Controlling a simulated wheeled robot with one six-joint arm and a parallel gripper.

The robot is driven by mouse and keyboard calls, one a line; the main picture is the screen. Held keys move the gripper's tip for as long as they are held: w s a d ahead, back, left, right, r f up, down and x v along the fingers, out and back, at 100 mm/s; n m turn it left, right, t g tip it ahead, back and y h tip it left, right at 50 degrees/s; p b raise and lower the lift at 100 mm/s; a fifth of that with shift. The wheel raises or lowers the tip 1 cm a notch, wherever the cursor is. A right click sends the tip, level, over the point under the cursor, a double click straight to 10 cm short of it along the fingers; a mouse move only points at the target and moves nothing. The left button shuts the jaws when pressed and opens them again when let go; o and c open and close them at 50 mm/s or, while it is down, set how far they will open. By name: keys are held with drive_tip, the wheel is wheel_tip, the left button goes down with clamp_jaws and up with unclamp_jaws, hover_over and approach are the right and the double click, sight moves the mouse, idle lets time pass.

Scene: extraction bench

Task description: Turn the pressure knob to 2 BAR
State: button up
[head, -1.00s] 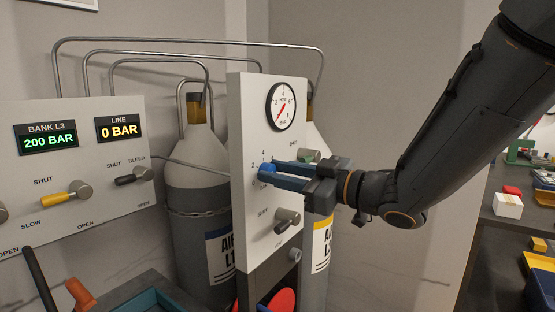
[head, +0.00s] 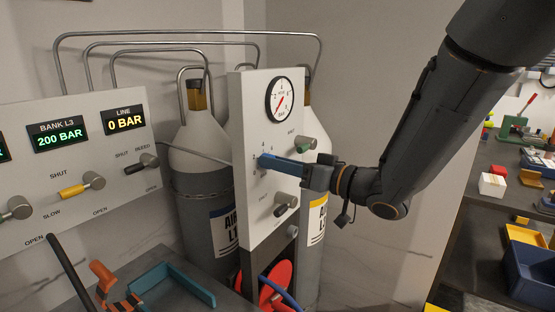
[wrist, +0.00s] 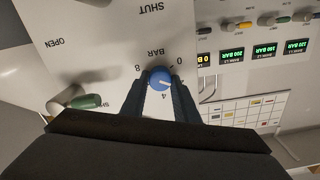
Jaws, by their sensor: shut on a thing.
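The pressure knob (wrist: 159,76) is round and blue with a white pointer line. It sits on the white upright panel (head: 243,108). My gripper (head: 268,161) is shut on the knob, with one finger on each side in the wrist view. There the pointer line slants to the lower right, between the printed 0 and 4. The 2 mark is not readable there, and a finger seems to cover that side. In the head view the fingers hide most of the knob. The round gauge (head: 282,100) above it has a red needle pointing to the lower left.
A green-tipped valve handle (head: 305,143) is right of the knob, and a dark-handled valve (head: 286,203) is below it. The left panel (head: 120,185) has more valves and displays reading 200 BAR and LINE 0 BAR. Gas cylinders (head: 200,150) stand behind.

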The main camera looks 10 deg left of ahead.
drive_tip(key=shift+f, duration=0.15)
drive_tip(key=o, duration=1.1)
drive_tip(key=shift+c, duration=0.2)
drive_tip(key=b+v, duration=0.2)
drive_tip(key=v, duration=0.5)
drive_tip(key=shift+s+d, duration=0.2)
drive_tip(key=shift+d, duration=0.2)
